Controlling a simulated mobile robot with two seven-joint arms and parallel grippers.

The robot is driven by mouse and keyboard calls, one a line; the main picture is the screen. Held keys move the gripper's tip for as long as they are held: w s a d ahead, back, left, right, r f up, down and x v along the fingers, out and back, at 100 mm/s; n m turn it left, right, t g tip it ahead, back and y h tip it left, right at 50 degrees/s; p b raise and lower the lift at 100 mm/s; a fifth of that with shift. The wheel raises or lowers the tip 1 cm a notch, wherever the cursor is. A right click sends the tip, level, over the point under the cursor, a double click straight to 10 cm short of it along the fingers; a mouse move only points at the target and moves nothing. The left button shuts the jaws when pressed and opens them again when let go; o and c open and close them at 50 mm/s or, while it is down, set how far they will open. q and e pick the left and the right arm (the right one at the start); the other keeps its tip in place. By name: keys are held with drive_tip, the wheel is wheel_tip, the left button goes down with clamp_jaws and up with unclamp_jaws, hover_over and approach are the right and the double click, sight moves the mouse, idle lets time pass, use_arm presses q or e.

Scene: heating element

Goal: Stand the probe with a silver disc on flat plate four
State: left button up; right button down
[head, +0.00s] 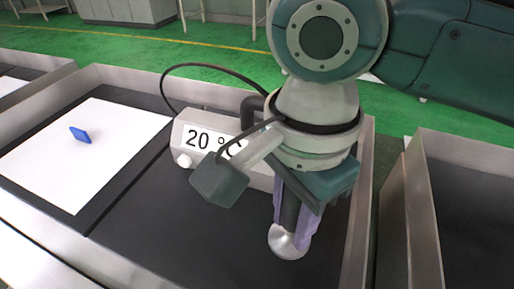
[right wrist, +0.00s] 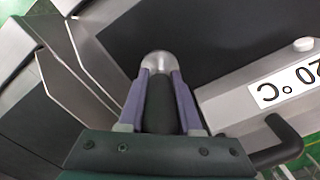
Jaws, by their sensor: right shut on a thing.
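My right gripper (head: 290,227) is shut on the probe, with its purple fingers on either side of the dark shaft. The probe's silver disc (head: 288,242) points down below the fingertips, over the right part of a black flat surface (head: 170,230). In the right wrist view the dark probe shaft (right wrist: 160,103) lies between the fingers, with the silver disc (right wrist: 157,63) past their tips. I cannot tell whether the disc touches the surface. No plate number is legible. My left gripper is not in view.
A grey unit (head: 182,142) reading 20 °C stands behind the probe, with a black cable arching from it. A white sheet (head: 70,165) with a blue block (head: 80,135) lies at left. Metal walls (head: 362,215) edge the black surface. Another walled bay (head: 470,190) is at right.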

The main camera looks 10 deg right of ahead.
sight(287, 243)
wheel_tip(287, 243, down, 6)
drive_tip(key=shift+r+b, duration=0.2)
drive_tip(key=shift+b, duration=0.55)
drive_tip(key=shift+f, duration=0.15)
drive_tip(key=shift+f, duration=0.1)
drive_tip(key=c, duration=0.6)
unclamp_jaws()
